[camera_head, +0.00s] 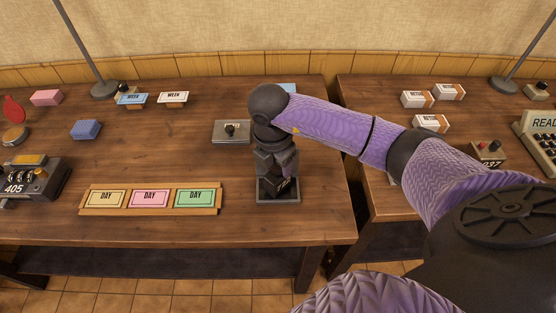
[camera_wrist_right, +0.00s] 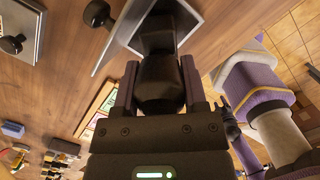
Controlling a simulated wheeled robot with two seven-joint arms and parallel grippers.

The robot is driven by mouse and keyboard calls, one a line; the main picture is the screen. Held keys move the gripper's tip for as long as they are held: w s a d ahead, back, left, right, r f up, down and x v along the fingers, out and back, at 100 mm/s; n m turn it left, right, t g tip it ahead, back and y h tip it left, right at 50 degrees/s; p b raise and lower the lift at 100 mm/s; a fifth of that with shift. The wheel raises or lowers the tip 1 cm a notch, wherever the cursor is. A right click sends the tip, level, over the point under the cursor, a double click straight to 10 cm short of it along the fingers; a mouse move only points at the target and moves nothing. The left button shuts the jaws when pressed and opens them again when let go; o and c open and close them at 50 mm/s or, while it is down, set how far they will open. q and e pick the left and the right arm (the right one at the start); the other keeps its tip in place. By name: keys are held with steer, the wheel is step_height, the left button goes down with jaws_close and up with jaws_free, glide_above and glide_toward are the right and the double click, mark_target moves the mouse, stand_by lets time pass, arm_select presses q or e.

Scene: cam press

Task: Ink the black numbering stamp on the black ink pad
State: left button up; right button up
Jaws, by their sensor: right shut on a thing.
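My right gripper (camera_head: 277,172) points down at the front right of the left table and is shut on the black numbering stamp (camera_wrist_right: 162,75). In the right wrist view the stamp sits between the two fingers (camera_wrist_right: 158,85). The black ink pad lies in a grey-rimmed tray (camera_head: 294,199) directly beneath the stamp; the tray's rim also shows in the right wrist view (camera_wrist_right: 112,45). The stamp's lower end is over or in the tray. I cannot tell whether it touches the pad. The gripper and stamp hide much of the pad.
A grey plate with a black knob (camera_head: 232,131) lies behind the tray. A wooden rack (camera_head: 150,210) with three DAY cards stands left of it. A dark device reading 405 (camera_head: 40,181) sits far left. A gap separates the right table (camera_head: 378,112).

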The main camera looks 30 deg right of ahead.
steer(key=shift+r+p, duration=0.25)
steer(key=shift+p, duration=0.05)
step_height(320, 180, up, 7)
steer(key=p, duration=0.6)
steer(key=shift+f, duration=0.25)
